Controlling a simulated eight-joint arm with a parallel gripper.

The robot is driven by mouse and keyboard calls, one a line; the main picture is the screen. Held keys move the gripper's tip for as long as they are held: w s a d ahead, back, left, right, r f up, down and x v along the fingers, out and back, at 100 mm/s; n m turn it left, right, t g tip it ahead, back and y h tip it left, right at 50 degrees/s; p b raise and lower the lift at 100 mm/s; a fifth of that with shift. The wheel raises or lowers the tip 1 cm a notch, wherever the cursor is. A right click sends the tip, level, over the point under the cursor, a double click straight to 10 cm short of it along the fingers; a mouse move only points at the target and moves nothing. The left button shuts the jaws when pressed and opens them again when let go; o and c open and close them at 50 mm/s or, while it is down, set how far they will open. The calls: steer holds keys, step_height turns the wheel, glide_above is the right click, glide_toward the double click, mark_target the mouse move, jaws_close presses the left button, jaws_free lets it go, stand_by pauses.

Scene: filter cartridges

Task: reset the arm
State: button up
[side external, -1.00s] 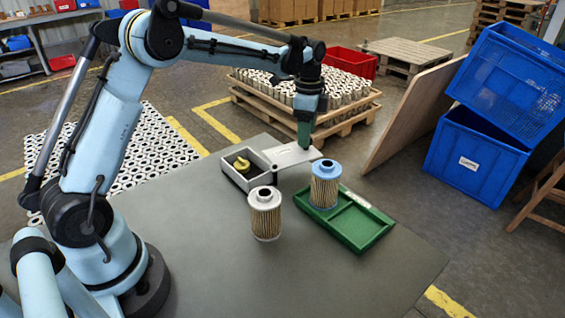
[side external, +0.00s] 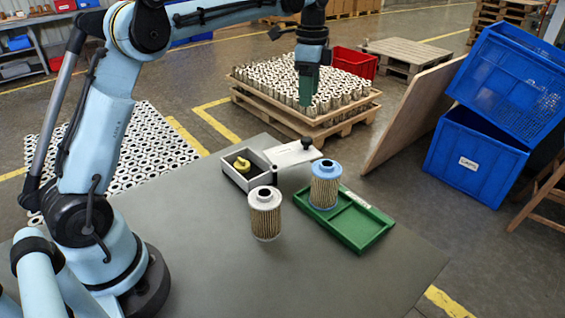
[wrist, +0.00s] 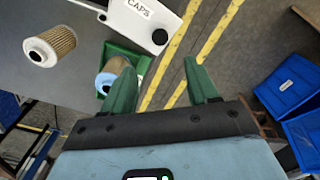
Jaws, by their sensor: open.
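My gripper (side external: 307,103) is open and empty, raised above and behind the table. In the wrist view its two green fingers (wrist: 158,75) stand apart with nothing between them. A pale grey box (side external: 233,180) on the table is open and holds a yellow part (side external: 241,165). Its flat lid (side external: 285,153) with a black knob (side external: 306,143) lies to the right of the opening; the wrist view shows the lid (wrist: 125,22) lettered CAPS. A white-topped filter cartridge (side external: 265,215) stands upright on the table. A blue-topped cartridge (side external: 325,187) stands upright in the left compartment of the green tray (side external: 352,238).
The grey table (side external: 200,255) has free room at the front. Blue crates (side external: 470,160) and a leaning board (side external: 410,115) stand beyond its right side. A pallet of cartridges (side external: 345,105) is on the floor behind.

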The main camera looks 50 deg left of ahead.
steer(key=shift+s, duration=0.1)
steer(key=s+d+r+n+t, duration=0.25)
steer(key=s+d+n, duration=0.2)
steer(key=s, duration=0.45)
steer(key=s+d+f+n+t, duration=0.2)
steer(key=s+f+n+t, duration=0.2)
steer(key=s+f+n, duration=0.3)
steer(key=s+f, duration=0.1)
steer(key=s, duration=0.3)
steer(key=shift+s+t, duration=0.25)
steer(key=shift+t, duration=0.1)
steer(key=shift+d+r, duration=0.1)
